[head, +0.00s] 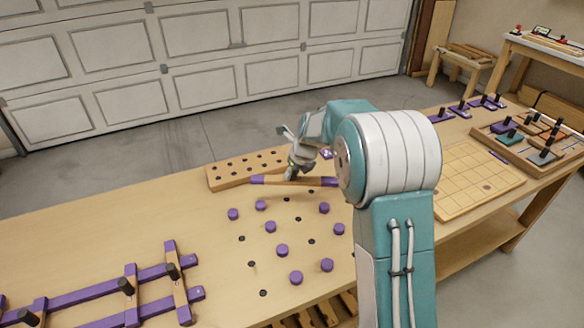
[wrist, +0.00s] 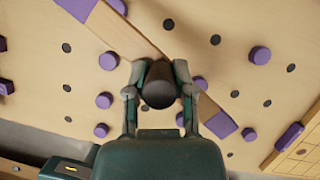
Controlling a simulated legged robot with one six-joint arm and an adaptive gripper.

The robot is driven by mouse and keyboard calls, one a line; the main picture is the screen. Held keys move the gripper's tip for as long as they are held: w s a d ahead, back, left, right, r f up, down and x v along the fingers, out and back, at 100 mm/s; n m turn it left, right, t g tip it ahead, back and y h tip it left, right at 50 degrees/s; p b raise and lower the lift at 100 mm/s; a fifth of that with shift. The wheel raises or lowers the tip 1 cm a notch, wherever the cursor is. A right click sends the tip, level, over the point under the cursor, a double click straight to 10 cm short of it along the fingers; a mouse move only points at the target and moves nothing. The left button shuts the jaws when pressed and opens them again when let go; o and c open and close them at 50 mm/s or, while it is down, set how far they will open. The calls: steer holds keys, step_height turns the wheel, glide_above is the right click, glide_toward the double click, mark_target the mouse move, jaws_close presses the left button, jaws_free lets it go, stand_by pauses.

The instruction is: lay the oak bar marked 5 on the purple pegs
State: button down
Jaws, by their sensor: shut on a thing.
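The oak bar (head: 295,181) has purple ends and a dark knob (wrist: 159,88) at its middle. My gripper (head: 299,166) is shut on this knob, with one finger on each side in the wrist view (wrist: 159,92). The bar runs slantwise there, from upper left to lower right. In the head view it lies level, behind most of the purple pegs; its height above the bench is hard to judge. The number 5 cannot be read. Several round purple pegs (head: 282,250) stand in front of the bar, with dark holes among them.
A wooden board with holes (head: 228,176) lies just behind the bar. Purple rails with dark knobs (head: 135,290) stand at front left. A grid board (head: 470,180) and a tray with knobbed pieces (head: 510,138) lie at right. The bench's left middle is bare.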

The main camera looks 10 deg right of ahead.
steer(key=shift+f, duration=0.25)
steer(key=shift+f, duration=3.55)
steer(key=shift+f, duration=1)
stand_by(0.5)
steer(key=shift+c, duration=2)
jaws_free()
steer(key=o, duration=0.4)
steer(key=shift+r, duration=0.15)
